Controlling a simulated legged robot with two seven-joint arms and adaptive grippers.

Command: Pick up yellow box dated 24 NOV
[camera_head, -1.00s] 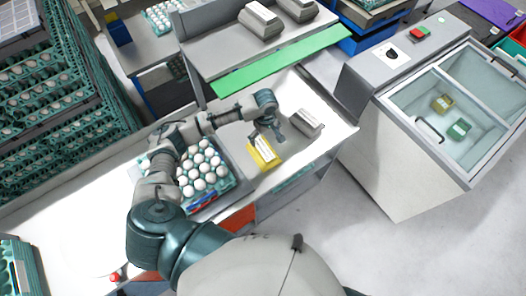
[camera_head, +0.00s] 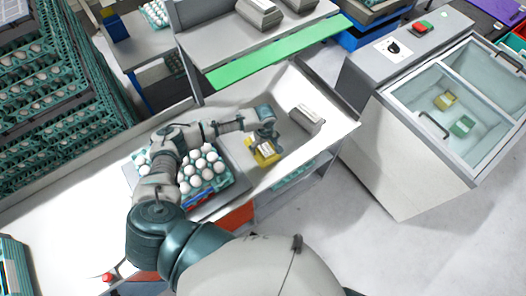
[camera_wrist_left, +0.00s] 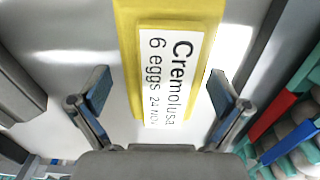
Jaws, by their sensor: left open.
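The yellow box (camera_head: 252,157) lies on the white table to the right of the egg tray in the head view. In the left wrist view the yellow box (camera_wrist_left: 128,40) has a white label (camera_wrist_left: 168,80) reading "Cremolusa 6 eggs 24 NOV". My left gripper (camera_head: 266,146) is right at the box and partly covers it in the head view. In the left wrist view the left gripper (camera_wrist_left: 160,95) is open, with one finger on each side of the box and gaps between. The right gripper is not in view.
A tray of white eggs (camera_head: 222,184) stands left of the box. A grey box (camera_head: 306,117) stands to its right on the table. A green strip (camera_head: 280,52) edges the raised shelf behind. A glass-topped freezer (camera_head: 386,150) stands at the right.

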